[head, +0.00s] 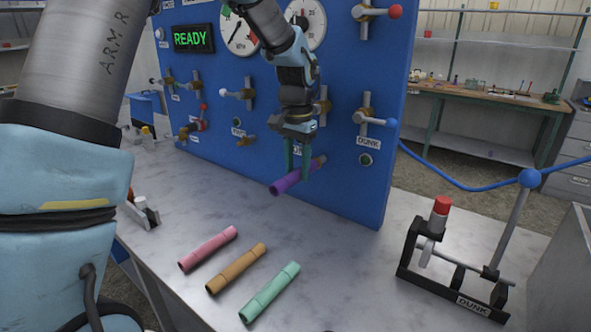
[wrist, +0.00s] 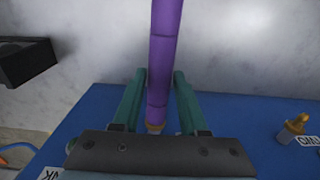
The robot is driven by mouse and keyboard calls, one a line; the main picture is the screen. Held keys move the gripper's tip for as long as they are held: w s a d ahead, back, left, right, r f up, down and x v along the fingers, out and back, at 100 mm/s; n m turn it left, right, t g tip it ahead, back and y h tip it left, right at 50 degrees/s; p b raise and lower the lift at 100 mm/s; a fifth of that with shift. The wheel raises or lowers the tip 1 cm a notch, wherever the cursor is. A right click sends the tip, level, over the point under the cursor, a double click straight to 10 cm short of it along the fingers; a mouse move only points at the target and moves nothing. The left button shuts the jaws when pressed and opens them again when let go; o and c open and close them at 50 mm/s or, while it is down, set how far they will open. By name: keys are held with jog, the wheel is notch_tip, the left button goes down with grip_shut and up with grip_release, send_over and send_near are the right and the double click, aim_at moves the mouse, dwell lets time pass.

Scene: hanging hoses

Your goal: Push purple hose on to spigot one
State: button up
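The purple hose (head: 287,183) is in the fingers of my gripper (head: 297,168), in front of the blue panel and above the table. Both green fingertips lie against its sides in the wrist view, where the hose (wrist: 163,50) runs up between them. A brass spigot (head: 320,160) sticks out of the panel at the hose's panel-side end. In the wrist view brass (wrist: 155,128) shows right at that end, lined up with it. I cannot tell how far the hose is over it. The spigot's label is mostly hidden behind my gripper.
Pink (head: 208,248), orange (head: 236,268) and green (head: 270,291) hoses lie on the table. A black stand (head: 455,275) with a red-capped part is at the right. Another brass spigot (wrist: 293,127) shows at right in the wrist view. Valves and gauges cover the blue panel (head: 340,190).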

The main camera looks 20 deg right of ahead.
aim_at(297, 170)
jog(key=o, duration=0.4)
jog(key=shift+a, duration=0.1)
notch_tip(297, 170, up, 11)
jog(key=b, duration=0.1)
jog(key=shift+f+b, duration=0.15)
jog(key=shift+b, duration=0.25)
